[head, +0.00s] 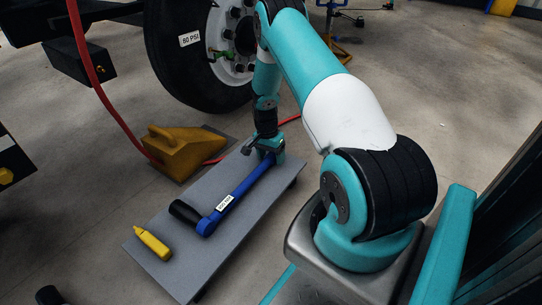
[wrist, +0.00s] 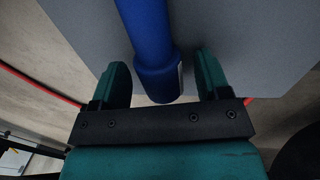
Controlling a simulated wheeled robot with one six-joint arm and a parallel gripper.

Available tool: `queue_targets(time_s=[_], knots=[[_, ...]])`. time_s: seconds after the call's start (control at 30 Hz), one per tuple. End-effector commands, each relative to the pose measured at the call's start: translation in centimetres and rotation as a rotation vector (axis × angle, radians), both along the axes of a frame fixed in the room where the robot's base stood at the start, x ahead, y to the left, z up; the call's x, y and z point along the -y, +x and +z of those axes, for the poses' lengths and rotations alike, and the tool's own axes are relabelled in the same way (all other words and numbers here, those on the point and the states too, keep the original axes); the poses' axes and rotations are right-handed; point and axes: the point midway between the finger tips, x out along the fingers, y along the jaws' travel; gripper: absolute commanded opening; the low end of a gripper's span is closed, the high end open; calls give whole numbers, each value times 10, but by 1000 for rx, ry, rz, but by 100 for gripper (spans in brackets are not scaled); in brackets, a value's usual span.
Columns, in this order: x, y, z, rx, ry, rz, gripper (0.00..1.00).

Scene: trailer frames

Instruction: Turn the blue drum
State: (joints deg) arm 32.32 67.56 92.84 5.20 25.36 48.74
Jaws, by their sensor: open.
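A long blue tool (head: 238,193) with a white label lies on a grey board (head: 216,260). Its near end has a round blue head and a black cylinder (head: 184,211). My gripper (head: 267,148) is at its far end in the head view. In the wrist view, the thicker round blue end (wrist: 157,82), likely the blue drum, lies between the two teal fingers (wrist: 161,62). The fingers stand open with a gap on each side, and I see no contact. In the head view my gripper hides this end.
A yellow marker-like object (head: 152,243) lies on the board's near left corner. A red hose (head: 95,75) hangs at left and runs along the floor.

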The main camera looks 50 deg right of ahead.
Motion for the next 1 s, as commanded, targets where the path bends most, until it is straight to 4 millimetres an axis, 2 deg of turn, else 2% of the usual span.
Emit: queue_targets(time_s=[0.17,0.4,0.6,0.8,1.0], knots=[[0,4,31,2,-1,1,70],[-1,12,95,3,-1,1,70],[-2,18,139,1,-1,0,70],[-2,21,165,0,0,0,70],[-3,22,171,0,0,0,70]])
